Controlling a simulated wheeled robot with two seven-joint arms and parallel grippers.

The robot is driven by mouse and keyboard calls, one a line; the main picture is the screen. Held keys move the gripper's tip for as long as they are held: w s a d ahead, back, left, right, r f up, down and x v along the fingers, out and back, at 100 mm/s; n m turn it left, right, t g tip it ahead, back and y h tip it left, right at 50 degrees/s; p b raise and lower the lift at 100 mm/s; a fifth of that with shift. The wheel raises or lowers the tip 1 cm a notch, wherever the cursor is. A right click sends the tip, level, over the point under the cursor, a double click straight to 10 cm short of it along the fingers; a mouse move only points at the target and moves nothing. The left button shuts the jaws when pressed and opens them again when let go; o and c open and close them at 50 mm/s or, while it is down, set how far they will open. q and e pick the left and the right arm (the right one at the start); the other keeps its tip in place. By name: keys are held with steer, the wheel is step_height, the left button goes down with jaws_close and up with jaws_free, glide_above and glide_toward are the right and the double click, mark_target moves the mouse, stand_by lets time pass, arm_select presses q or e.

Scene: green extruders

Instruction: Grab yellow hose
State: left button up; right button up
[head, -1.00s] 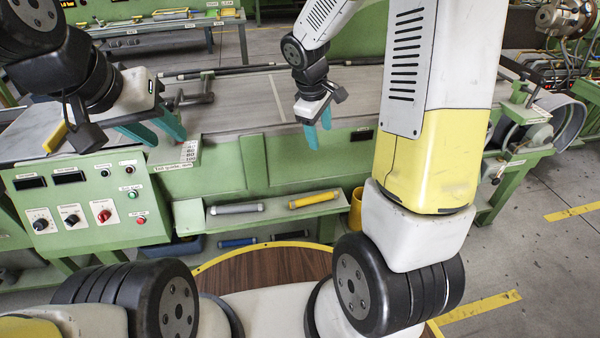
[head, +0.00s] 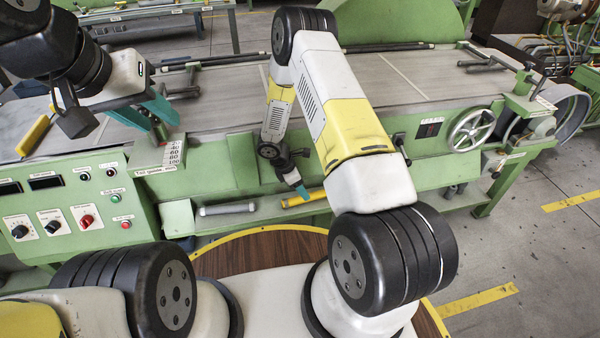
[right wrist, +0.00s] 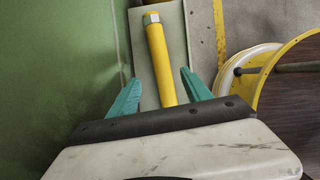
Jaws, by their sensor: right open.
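The yellow hose (head: 316,196) is a short straight piece lying on the low green shelf at the front of the machine. My right gripper (head: 302,191) points down over it in the head view and hides part of it. In the right wrist view the hose (right wrist: 160,58) runs lengthwise, with a pale metal end fitting at the top. My right gripper's teal fingers (right wrist: 160,82) are open, one on each side of the hose; I cannot see contact. My left gripper (head: 162,122) is open and empty near the scale post at the table's front edge.
A grey hose (head: 227,209) lies on the same shelf to the left. The control panel (head: 75,215) stands at left, and a handwheel (head: 471,130) is at right. In the right wrist view the green machine wall (right wrist: 55,70) is close on the left.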

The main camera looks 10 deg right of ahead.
steer(key=x, duration=0.5)
steer(key=shift+s, duration=0.2)
jaws_close()
